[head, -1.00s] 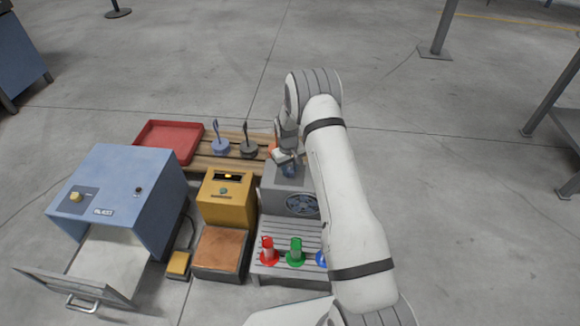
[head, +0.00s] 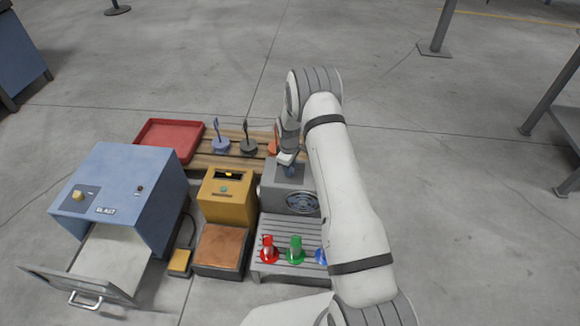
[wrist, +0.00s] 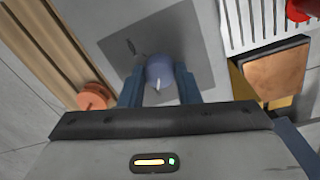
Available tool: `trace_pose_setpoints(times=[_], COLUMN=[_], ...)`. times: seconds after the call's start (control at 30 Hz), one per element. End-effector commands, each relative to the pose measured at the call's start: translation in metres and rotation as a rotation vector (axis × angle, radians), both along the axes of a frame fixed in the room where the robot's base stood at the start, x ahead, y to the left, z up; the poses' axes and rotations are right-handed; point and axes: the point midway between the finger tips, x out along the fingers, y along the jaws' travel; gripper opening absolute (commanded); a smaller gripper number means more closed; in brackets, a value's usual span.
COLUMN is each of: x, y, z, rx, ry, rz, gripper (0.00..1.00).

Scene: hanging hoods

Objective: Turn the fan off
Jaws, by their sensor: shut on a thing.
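A short white mark on the knob points toward my gripper's palm in the wrist view. My gripper (wrist: 160,84) is shut on the knob, a blue finger on each side. In the head view my gripper (head: 289,171) is over the box top and hides the knob.
A yellow box (head: 228,200) stands just left of the fan. Red (head: 268,250) and green (head: 296,250) cones stand on a slatted grey stand in front. Flag-like pieces (head: 220,144) stand on wooden slats behind, beside a red tray (head: 170,138). A blue cabinet (head: 125,190) stands at left.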

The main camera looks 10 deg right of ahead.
Motion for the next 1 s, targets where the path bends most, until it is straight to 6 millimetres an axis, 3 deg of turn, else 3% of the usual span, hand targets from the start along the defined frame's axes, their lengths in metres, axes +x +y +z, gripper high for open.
trace_pose_setpoints(times=[0.47,0.5,0.73,1.0], x=[0.0007,0.0007,0.0004,0.0003], y=[-0.0037,-0.0037,-0.0018,-0.0006], z=[0.0003,0.0003,0.0002,0.0025], rx=[-0.002,-0.002,-0.002,0.000], ry=[-0.002,-0.002,-0.001,-0.001], rz=[0.012,0.012,0.013,0.013], gripper=[0.07,0.32,0.51,0.51])
